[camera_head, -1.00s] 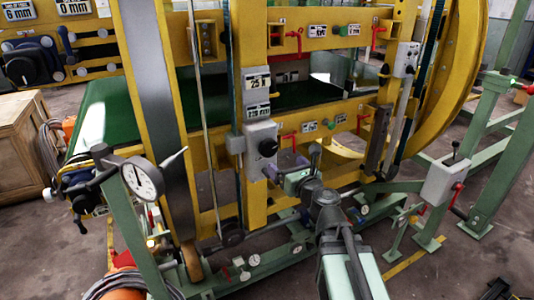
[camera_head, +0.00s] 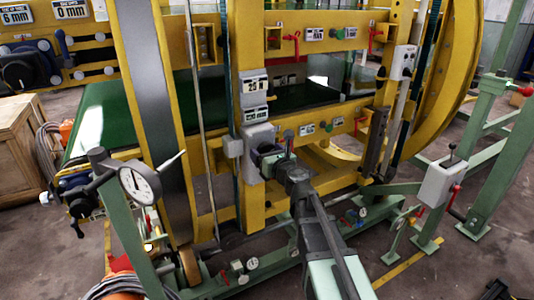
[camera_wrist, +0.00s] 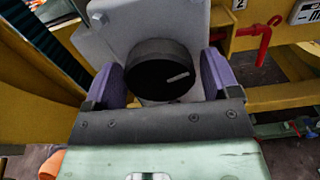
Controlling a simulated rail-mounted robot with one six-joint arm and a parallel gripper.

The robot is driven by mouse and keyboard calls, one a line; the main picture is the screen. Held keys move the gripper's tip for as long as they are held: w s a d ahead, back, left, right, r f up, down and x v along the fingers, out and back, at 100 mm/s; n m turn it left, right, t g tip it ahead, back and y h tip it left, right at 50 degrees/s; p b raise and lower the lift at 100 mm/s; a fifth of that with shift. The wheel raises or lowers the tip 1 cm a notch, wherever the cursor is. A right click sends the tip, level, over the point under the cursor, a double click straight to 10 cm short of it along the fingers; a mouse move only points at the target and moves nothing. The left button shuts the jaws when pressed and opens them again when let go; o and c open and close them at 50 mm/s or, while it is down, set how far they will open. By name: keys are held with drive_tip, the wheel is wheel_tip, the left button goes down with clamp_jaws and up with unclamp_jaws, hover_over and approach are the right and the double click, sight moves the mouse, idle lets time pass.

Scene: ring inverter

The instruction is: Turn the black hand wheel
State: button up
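The black hand wheel, a round knob with a pale line on its face (camera_wrist: 162,72), sits on a grey box (camera_wrist: 150,22) in the wrist view. The line points right and slightly up. My gripper (camera_wrist: 164,78) has its purple-padded fingers on the left and right of the knob. The fingers are spread apart, and I cannot tell whether the pads touch its rim. In the head view, my gripper (camera_head: 268,158) is in front of the grey box (camera_head: 258,136) on the yellow post and largely hides the knob.
Red handles (camera_head: 292,43) and small labelled switches stand right of the post. A dial gauge (camera_head: 138,184) stands in front at left. Another large black knob (camera_head: 20,70) is on a far panel. Green frame rails lie below my arm.

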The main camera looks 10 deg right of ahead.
drive_tip(key=c, duration=0.7)
drive_tip(key=shift+n, duration=0.4)
